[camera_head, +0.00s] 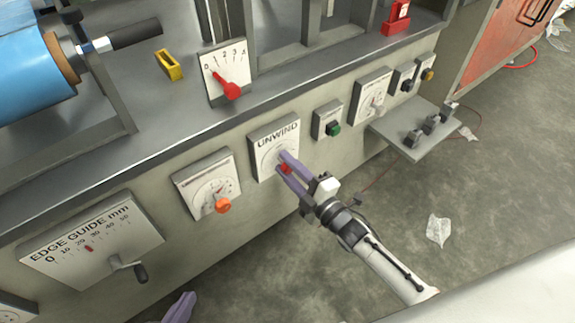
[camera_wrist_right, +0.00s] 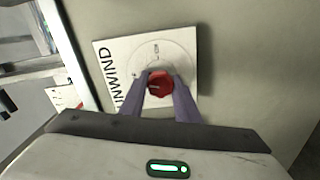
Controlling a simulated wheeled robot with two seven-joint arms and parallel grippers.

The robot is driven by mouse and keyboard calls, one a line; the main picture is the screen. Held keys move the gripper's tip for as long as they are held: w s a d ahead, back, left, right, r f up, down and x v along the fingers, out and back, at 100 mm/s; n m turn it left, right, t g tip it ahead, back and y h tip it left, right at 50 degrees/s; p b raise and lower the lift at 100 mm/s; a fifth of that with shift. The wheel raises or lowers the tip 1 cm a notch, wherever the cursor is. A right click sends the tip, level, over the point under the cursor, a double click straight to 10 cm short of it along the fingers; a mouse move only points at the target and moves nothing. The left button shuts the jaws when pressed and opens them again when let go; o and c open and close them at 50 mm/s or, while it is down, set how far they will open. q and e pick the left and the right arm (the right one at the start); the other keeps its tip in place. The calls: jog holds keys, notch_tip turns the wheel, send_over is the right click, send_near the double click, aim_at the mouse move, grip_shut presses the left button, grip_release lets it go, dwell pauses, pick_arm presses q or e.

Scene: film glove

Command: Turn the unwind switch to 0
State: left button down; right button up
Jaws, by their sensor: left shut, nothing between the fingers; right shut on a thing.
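The unwind switch is a red knob (camera_wrist_right: 159,85) on a pale square plate (camera_head: 274,142) labelled UNWIND, on the machine's front. My right gripper (camera_head: 284,165) reaches the plate from the lower right, its purple fingers shut on the red knob. In the right wrist view the fingers (camera_wrist_right: 160,92) sit on both sides of the knob, and part of the dial's markings shows around it. The knob's exact setting is too small to read. My left gripper (camera_head: 180,307) shows only as purple fingertips at the bottom edge of the head view, shut and away from the panel.
Left of the switch are a dial with an orange knob (camera_head: 223,205) and the edge guide plate (camera_head: 90,240) with a crank. Right of it are a green button (camera_head: 333,129), another dial (camera_head: 371,95) and a jutting shelf (camera_head: 420,128). The floor in front is mostly clear.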

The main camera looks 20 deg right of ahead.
jog(key=shift+f+n, duration=0.1)
jog(key=shift+n, duration=1.4)
jog(key=o, duration=1)
jog(key=shift+o, duration=0.2)
jog(key=shift+s, duration=0.1)
